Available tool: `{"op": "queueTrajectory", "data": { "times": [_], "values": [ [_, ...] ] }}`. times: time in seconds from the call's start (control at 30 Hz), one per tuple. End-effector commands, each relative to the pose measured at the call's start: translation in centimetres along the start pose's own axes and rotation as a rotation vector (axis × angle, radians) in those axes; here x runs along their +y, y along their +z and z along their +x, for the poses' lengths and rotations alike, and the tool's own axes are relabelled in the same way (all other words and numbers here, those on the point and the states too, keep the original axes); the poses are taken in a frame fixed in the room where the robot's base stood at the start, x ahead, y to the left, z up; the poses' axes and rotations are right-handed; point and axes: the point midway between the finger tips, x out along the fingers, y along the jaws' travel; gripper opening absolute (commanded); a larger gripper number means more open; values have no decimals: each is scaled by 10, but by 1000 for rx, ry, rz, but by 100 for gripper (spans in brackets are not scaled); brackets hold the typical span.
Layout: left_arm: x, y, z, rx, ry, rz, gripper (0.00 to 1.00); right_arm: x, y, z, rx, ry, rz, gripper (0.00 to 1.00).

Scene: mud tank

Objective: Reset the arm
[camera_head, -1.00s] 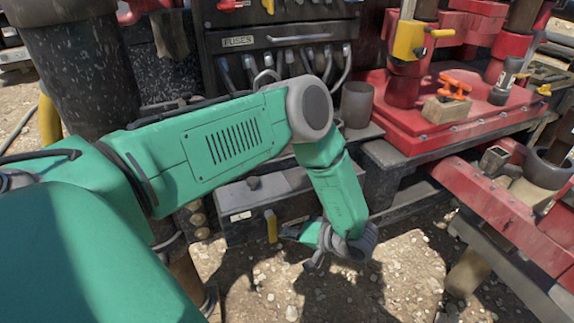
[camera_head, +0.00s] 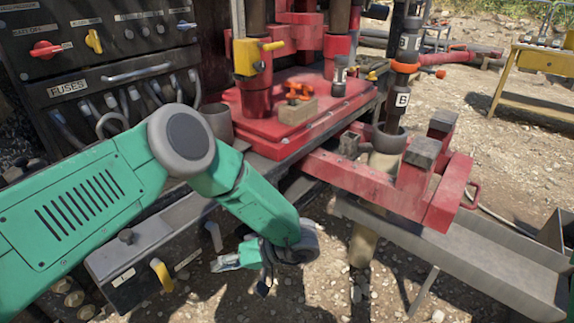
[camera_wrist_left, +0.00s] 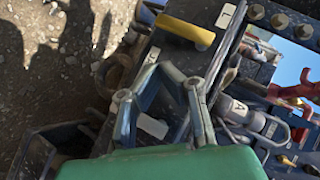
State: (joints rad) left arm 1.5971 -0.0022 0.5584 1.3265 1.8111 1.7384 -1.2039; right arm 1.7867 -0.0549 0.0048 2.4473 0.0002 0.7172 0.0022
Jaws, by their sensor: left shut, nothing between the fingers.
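My left arm, green with a grey elbow joint, comes in from the left in the head view and bends down at the elbow. My left gripper (camera_head: 232,261) hangs low in front of the machinery, above the gravel. In the left wrist view, the two fingers of the left gripper (camera_wrist_left: 160,66) converge and meet at their tips, with nothing held. Beyond them is a grey box (camera_wrist_left: 177,55) with a yellow handle (camera_wrist_left: 184,29). The same box (camera_head: 152,233) lies left of the gripper in the head view. My right gripper is in neither view.
The fuse panel (camera_head: 103,75) with cables stands behind the arm. A red platform (camera_head: 262,120) carries a brick with an orange valve (camera_head: 298,89). A red clamp frame (camera_head: 442,189) and a metal trough (camera_head: 470,254) fill the right. A yellow table (camera_head: 542,62) stands far right.

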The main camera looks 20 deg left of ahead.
Motion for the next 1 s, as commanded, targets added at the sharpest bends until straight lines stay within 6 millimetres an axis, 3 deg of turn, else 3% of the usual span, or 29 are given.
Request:
{"op": "queueTrajectory", "data": {
  "times": [0.23,0.37,0.47,0.57,0.67,0.8,0.9,1.0],
  "values": [
    [15,-13,19,212,143,-53,0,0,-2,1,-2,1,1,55],
    [36,-18,32,422,396,-52,0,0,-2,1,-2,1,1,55],
    [49,-3,38,506,624,16,0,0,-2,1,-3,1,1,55],
    [52,33,44,499,837,138,0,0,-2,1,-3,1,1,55],
    [37,84,54,408,1008,298,0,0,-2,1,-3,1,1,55],
    [-9,158,73,199,1136,512,0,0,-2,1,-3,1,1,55],
    [-40,192,83,79,1161,608,0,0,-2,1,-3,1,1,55],
    [-62,211,88,4,1166,664,0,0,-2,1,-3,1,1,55]
  ]
}}
